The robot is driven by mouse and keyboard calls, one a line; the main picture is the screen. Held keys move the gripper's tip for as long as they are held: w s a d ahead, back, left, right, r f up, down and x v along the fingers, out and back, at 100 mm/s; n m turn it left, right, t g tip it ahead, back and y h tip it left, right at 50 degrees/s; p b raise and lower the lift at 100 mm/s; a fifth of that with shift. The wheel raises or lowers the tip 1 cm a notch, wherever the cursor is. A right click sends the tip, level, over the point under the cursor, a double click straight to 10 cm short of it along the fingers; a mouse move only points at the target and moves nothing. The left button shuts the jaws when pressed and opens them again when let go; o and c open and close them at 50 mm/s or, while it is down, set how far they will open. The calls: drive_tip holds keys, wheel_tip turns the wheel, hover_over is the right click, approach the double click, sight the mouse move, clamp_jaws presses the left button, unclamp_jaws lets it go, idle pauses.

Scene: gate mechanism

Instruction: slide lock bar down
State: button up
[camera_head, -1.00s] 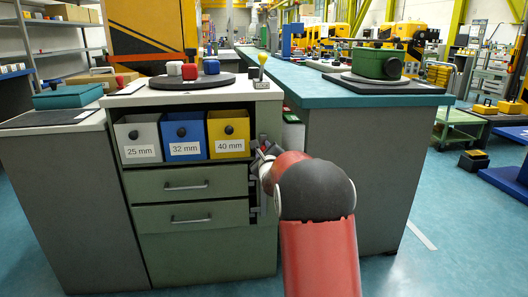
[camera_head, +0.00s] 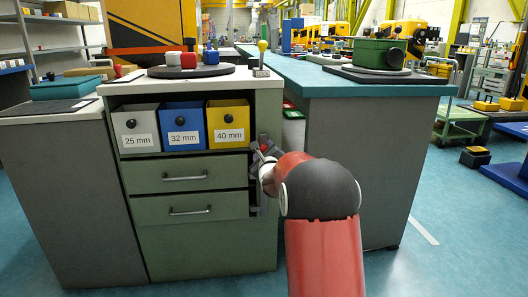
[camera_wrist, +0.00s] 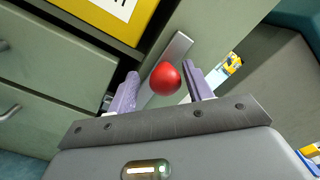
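The lock bar (camera_wrist: 176,50) is a flat grey metal strip on the right side of the green cabinet's front. A red ball knob (camera_wrist: 166,78) stands out from it in the wrist view. My gripper (camera_wrist: 163,86) is open, with one finger on each side of the knob. Small gaps show between the knob and both fingers. In the head view my gripper (camera_head: 263,146) is at the cabinet's right front edge, beside the upper drawer.
The cabinet holds grey, blue and yellow bins (camera_head: 229,125) above two closed drawers (camera_head: 187,178). On top are a dark turntable (camera_head: 191,72) with coloured blocks and a yellow-knobbed lever (camera_head: 262,47). A teal-topped bench (camera_head: 370,89) stands close on the right. Open floor lies beyond it.

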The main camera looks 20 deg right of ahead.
drive_tip(key=shift+r, duration=0.15)
drive_tip(key=shift+s, duration=0.3)
drive_tip(key=v, duration=0.7)
drive_tip(key=shift+s+a, duration=0.1)
drive_tip(key=shift+a, duration=0.05)
drive_tip(key=s+a+r+n+g+y+p, duration=0.2)
drive_tip(key=s+a+r+n+g, duration=0.1)
drive_tip(key=s+a+n, duration=0.4)
drive_tip(key=s+a+r+n+g+y+p, duration=0.1)
drive_tip(key=s+a+r+n+g+p, duration=0.15)
drive_tip(key=s+a+n, duration=0.45)
drive_tip(key=s+a+f+n+g+y+p, duration=0.1)
drive_tip(key=s+a+n+g+p, duration=0.1)
drive_tip(key=s+n, duration=0.6)
drive_tip(key=s+a+f+n+g+y+p, duration=0.1)
drive_tip(key=s+n+g, duration=0.3)
drive_tip(key=s, duration=1.3)
drive_tip(key=a+f+n, duration=0.1)
drive_tip(key=n, duration=0.3)
drive_tip(key=shift+a+f+p, duration=0.15)
drive_tip(key=shift+a+p, duration=0.25)
